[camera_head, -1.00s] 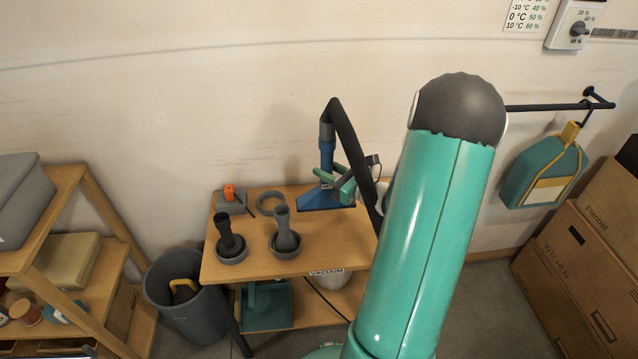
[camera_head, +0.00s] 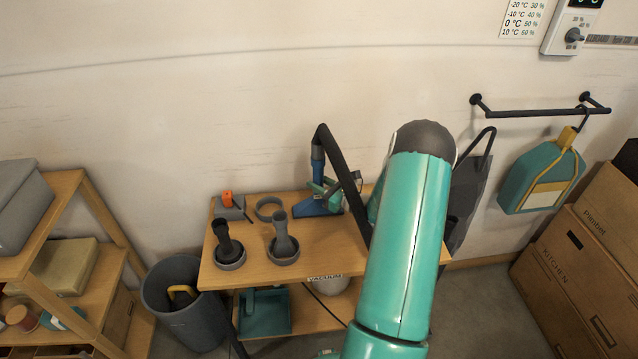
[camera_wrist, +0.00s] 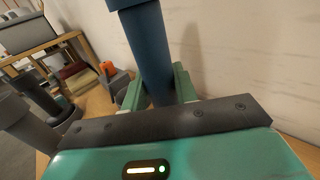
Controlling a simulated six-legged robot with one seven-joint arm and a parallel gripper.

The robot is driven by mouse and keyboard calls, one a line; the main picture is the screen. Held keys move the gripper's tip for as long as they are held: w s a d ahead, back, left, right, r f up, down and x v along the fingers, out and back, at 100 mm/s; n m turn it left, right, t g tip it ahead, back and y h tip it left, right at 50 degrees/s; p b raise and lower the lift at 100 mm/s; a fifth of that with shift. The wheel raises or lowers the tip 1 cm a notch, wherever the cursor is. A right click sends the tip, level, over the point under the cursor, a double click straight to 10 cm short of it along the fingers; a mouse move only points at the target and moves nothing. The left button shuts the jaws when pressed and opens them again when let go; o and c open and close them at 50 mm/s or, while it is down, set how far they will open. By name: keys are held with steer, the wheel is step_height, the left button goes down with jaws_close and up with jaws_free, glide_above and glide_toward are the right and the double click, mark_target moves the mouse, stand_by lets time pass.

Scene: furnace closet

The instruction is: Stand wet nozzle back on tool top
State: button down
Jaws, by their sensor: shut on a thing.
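The wet nozzle (camera_head: 317,207) is a wide, flat blue head under a dark blue tube with a black hose arching from its upper end. It is upright at the back right of the wooden tool top (camera_head: 330,244). I cannot tell whether its lower edge touches the wood. My gripper (camera_head: 325,188) is shut on the blue tube above the wide head. In the wrist view the tube (camera_wrist: 150,55) stands between my green fingers (camera_wrist: 158,88); its lower end is hidden by the gripper body.
Two dark nozzles (camera_head: 226,242) (camera_head: 282,236) stand in round holders at the front left of the top. A grey block with an orange part (camera_head: 228,201) and an empty ring (camera_head: 269,208) lie behind. A bin (camera_head: 183,307) stands left; boxes (camera_head: 574,260) stand right.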

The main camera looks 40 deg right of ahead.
steer(key=c, duration=1.1)
jaws_free()
steer(key=shift+r, duration=0.1)
steer(key=s+d, duration=0.2)
steer(key=s, duration=1)
steer(key=w+a+r+n+g+y, duration=0.1)
steer(key=a+r+n+g+y, duration=0.1)
steer(key=a+r+n+g, duration=0.5)
steer(key=a+r+n+g+y, duration=0.15)
steer(key=a+n, duration=0.25)
steer(key=a, duration=0.7)
steer(key=w+a+r+n+g+y, duration=0.1)
steer(key=a+r+n+g+y, duration=0.2)
steer(key=a+r+n, duration=0.45)
steer(key=s+a+r+n+h, duration=0.9)
steer(key=s+a+n+h, duration=0.1)
steer(key=s+a+n, duration=0.3)
steer(key=shift+s+r+n, duration=0.2)
steer(key=shift+s+n, duration=0.65)
steer(key=shift+n, duration=0.4)
